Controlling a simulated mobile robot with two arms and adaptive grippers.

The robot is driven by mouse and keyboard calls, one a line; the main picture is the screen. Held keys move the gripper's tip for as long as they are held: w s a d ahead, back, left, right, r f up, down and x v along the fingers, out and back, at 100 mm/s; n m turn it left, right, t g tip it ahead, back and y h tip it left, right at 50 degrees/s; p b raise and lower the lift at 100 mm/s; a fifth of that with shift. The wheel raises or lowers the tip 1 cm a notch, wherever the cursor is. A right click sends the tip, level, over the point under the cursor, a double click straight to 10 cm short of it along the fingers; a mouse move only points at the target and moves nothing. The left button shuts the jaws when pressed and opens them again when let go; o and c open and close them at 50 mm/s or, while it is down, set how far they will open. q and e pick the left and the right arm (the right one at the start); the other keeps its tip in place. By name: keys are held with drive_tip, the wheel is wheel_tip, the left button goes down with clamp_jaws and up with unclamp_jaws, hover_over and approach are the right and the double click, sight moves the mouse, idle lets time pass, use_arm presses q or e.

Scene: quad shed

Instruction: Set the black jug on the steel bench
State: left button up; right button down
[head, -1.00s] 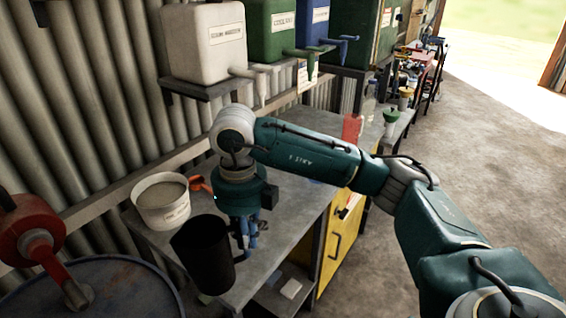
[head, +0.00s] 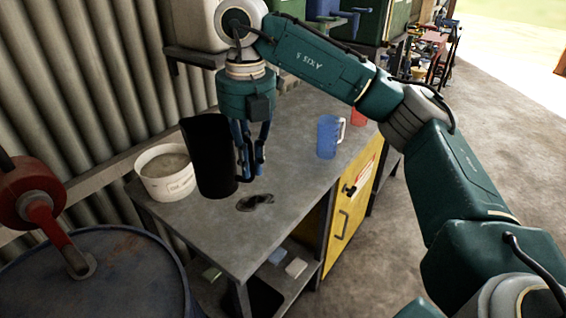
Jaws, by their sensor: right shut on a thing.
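The black jug (head: 207,160) is upright over the left part of the steel bench (head: 235,235), just right of a white tub. My right gripper (head: 249,170) points down and is shut on the jug at its right side, where the handle is mostly hidden by the fingers. The jug's base looks close to the bench top, but I cannot tell if it touches. My left gripper is not in view.
The white tub (head: 166,172) of grey stuff is close to the jug's left. A blue clear jug (head: 328,136) stands farther right. A dark patch (head: 255,202) lies on the bench. A blue drum (head: 95,275) with a red pump (head: 30,195) is at the front left. The bench's front part is clear.

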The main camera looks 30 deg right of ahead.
wheel_tip(320, 180, down, 19)
drive_tip(key=p, duration=0.3)
drive_tip(key=shift+f+p, duration=0.15)
drive_tip(key=shift+p, duration=0.25)
drive_tip(key=shift+f, duration=0.15)
drive_tip(key=c, duration=2.2)
unclamp_jaws()
drive_tip(key=shift+f, duration=0.2)
drive_tip(key=o, duration=0.4)
